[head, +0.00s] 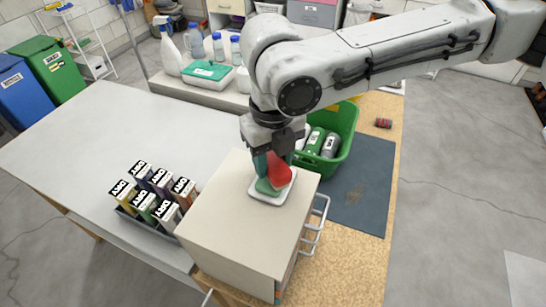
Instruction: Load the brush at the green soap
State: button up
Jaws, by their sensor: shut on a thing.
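My gripper (272,158) points down over the top of the beige drawer cabinet, shut on the brush (280,172). The brush shows as a red piece between and in front of the fingers; its bristles and full shape are hard to make out. The green soap (266,187) lies in a white dish (266,199) on the cabinet top. The brush is directly above the soap and overlaps it in the picture; I cannot tell whether they touch.
The beige cabinet (222,220) has metal handles on its right side. A dark tray (130,208) with several labelled boxes stands at its left. A green basket (346,122) with bottles is behind right. White bottles (170,52) stand at the back. The white table (90,150) is clear at left.

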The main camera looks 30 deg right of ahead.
aim_at(274, 160)
jog(key=shift+s+f, duration=0.1)
jog(key=shift+f, duration=0.55)
dwell(2.2)
jog(key=shift+r, duration=0.1)
notch_tip(274, 160, up, 7)
jog(key=p, duration=0.7)
jog(key=shift+r, duration=0.1)
dwell(0.7)
